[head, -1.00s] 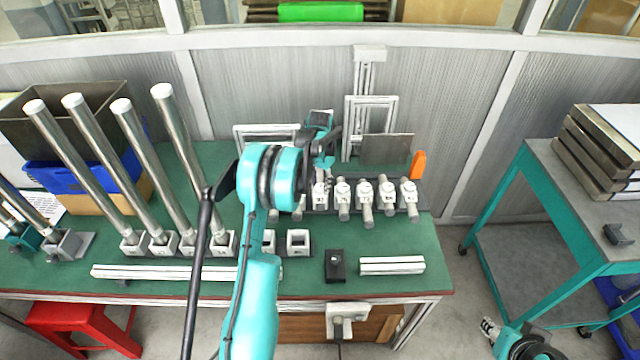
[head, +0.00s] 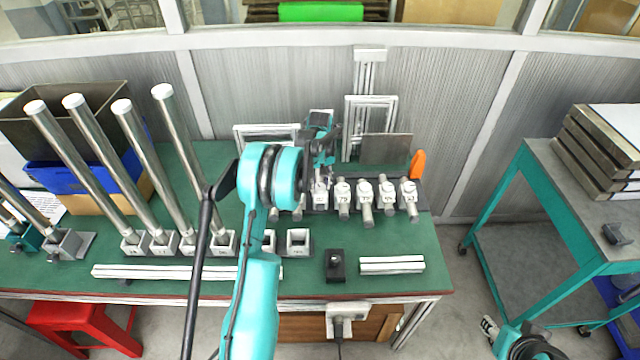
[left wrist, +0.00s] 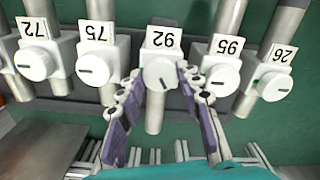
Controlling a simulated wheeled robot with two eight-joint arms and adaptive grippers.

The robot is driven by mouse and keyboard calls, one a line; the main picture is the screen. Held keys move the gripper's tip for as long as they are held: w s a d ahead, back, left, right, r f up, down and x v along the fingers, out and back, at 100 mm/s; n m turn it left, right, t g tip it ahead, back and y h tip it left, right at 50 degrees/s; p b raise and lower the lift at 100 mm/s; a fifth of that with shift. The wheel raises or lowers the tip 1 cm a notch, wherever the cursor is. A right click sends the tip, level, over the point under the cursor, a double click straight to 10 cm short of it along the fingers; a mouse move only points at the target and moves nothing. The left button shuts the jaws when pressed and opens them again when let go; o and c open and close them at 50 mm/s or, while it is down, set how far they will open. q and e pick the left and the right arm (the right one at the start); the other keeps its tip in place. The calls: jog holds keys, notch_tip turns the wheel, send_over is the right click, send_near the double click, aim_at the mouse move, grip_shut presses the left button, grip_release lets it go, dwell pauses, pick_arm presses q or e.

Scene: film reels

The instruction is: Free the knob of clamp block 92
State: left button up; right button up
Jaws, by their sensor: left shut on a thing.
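Clamp block 92 (left wrist: 158,42) is in the middle of the left wrist view, where its label reads upside down. It has a round white knob (left wrist: 160,72) with a dark line pointing down in that view, and a metal rod runs through the block. My left gripper (left wrist: 161,82) is shut on this knob, one finger at each side. In the head view the left gripper (head: 321,163) is above the row of clamp blocks, and its arm hides part of the row. My right gripper (head: 490,328) is low at the right, far from the row, too small to read.
Block 75 (left wrist: 98,60) and block 95 (left wrist: 222,65) stand close on either side, with 72 (left wrist: 38,60) and 26 (left wrist: 275,78) beyond. A grey plate (head: 386,149) and an orange thing (head: 417,165) stand behind. A black box (head: 335,267) lies in front.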

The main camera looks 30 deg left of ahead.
aim_at(320, 187)
pick_arm(q)
jog(key=n, duration=1.2)
dwell(0.6)
jog(key=o, duration=1.2)
jog(key=shift+c, duration=0.2)
jog(key=shift+r, duration=0.1)
notch_tip(320, 187, up, 12)
